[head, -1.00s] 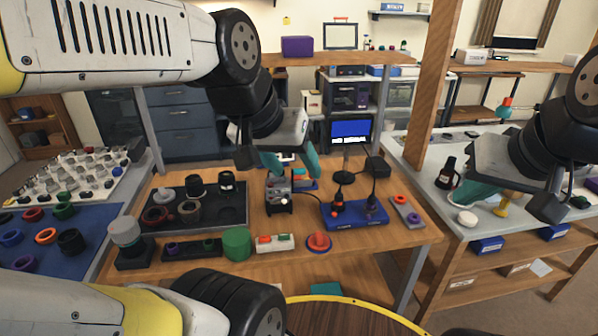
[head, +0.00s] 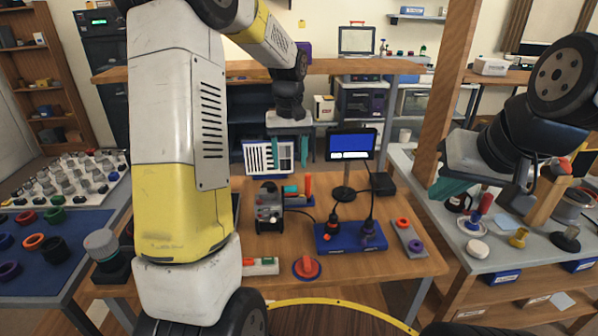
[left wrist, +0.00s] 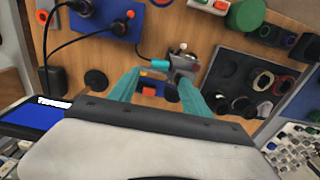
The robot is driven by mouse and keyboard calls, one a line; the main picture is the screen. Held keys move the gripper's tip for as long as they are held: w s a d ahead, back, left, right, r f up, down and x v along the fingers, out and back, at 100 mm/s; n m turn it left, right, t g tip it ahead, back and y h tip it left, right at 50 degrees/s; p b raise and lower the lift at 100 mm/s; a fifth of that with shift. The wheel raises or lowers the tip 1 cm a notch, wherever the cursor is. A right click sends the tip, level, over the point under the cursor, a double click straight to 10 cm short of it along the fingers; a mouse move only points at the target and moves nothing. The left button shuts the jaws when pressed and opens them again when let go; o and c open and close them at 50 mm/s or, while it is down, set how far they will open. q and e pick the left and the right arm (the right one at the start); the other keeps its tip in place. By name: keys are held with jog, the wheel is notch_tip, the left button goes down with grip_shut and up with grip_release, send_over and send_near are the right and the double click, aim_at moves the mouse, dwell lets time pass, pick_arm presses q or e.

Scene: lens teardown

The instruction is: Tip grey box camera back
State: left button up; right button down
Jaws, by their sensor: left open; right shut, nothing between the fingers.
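The grey box camera (head: 268,208) stands on the wooden bench in the head view, a small dark grey box with silver round parts. I cannot tell whether it is tilted. It also shows in the left wrist view (left wrist: 184,62), beyond the fingertips. My left gripper (head: 290,166) is open and empty, with teal fingers pointing down, above and behind the camera. In the left wrist view its fingers (left wrist: 158,76) are apart, with no contact seen. My right gripper (head: 442,190) is shut and empty over the grey side table at right.
A blue board (head: 350,236) with cabled plugs stands right of the camera. A small monitor (head: 351,145) stands behind it. A red knob (head: 307,267) sits in front. An orange-handled tool (head: 308,187) is just right of the camera. My left arm hides the bench's left part.

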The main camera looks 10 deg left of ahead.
pick_arm(q)
send_near(281, 199)
jog(key=d+f, duration=0.3)
jog(key=shift+s+d, duration=0.1)
jog(key=shift+s, duration=0.25)
jog(key=shift+c, duration=0.5)
jog(key=shift+d+r, duration=0.1)
grip_shut()
